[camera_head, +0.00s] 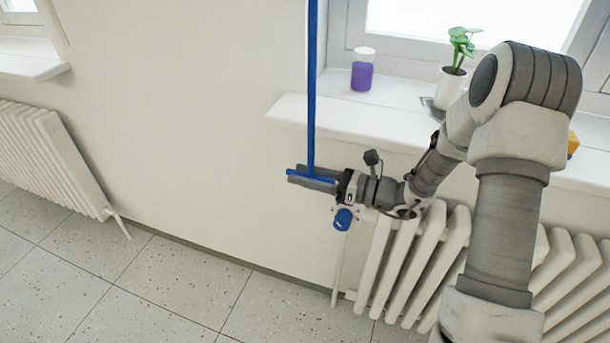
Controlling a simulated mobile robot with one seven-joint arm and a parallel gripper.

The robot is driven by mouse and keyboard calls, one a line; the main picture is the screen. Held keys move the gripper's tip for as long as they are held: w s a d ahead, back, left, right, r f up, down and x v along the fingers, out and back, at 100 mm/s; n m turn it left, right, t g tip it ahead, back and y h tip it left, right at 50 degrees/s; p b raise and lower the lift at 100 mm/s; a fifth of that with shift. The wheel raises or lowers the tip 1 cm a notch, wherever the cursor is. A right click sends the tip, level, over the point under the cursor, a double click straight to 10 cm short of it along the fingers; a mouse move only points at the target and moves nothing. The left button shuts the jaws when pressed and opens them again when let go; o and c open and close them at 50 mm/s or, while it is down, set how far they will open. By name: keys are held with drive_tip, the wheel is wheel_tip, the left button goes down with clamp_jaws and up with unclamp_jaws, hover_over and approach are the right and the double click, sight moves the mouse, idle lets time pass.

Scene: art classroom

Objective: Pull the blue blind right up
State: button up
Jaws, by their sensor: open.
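A narrow blue strip (311,85) hangs straight down from the top edge of the picture, left of the window. At its lower end is a thin blue crossbar (325,180), at the fingers of my gripper (312,180). My gripper reaches left from the arm, with its fingers pointing left, and is open. The crossbar overlaps the fingers in the picture; I cannot tell whether it lies between them or in front of them. The upper end of the strip is out of view, and no wide blind cloth shows.
The white windowsill (290,108) carries a jar of purple liquid (362,72), a potted plant (455,75) and a partly hidden yellow thing (572,143). A radiator (400,262) with a blue valve knob (343,219) stands below. Another radiator (50,155) is at left. Bare wall lies between.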

drive_tip(key=shift+c, duration=0.2)
clamp_jaws()
drive_tip(key=shift+r, duration=0.1)
idle(1.0)
